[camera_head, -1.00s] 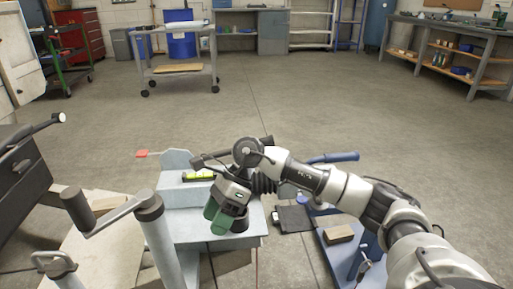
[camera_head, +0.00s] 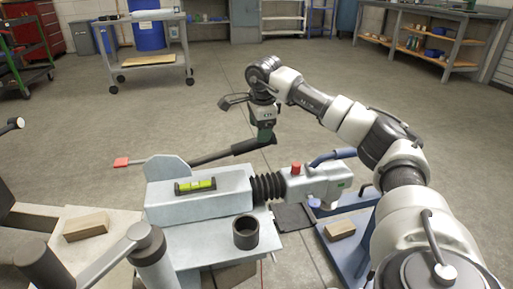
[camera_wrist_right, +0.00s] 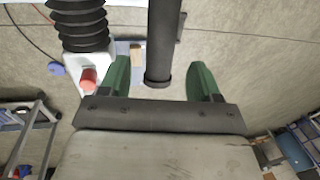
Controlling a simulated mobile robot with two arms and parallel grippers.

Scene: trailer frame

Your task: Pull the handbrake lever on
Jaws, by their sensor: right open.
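The handbrake lever (camera_head: 210,156) is a dark bar that runs low and nearly level beside the grey trailer drawbar housing (camera_head: 205,206). Its thicker black grip is at the right end, in the head view. My right gripper (camera_head: 265,133) is above that grip end and points down, with green fingers. In the right wrist view the dark lever (camera_wrist_right: 163,40) lies between the two spread green fingers (camera_wrist_right: 160,78), with a gap on both sides. Whether the fingertips reach past the bar is hard to tell. My left gripper is not in view.
A yellow-green level (camera_head: 195,186) lies on the housing. A black bellows (camera_head: 268,187), coupling head (camera_head: 325,182) and red knob (camera_head: 295,168) are right of it. A black cup-like ring (camera_head: 246,232) is in front. A red-tipped rod (camera_head: 122,162) sticks out left.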

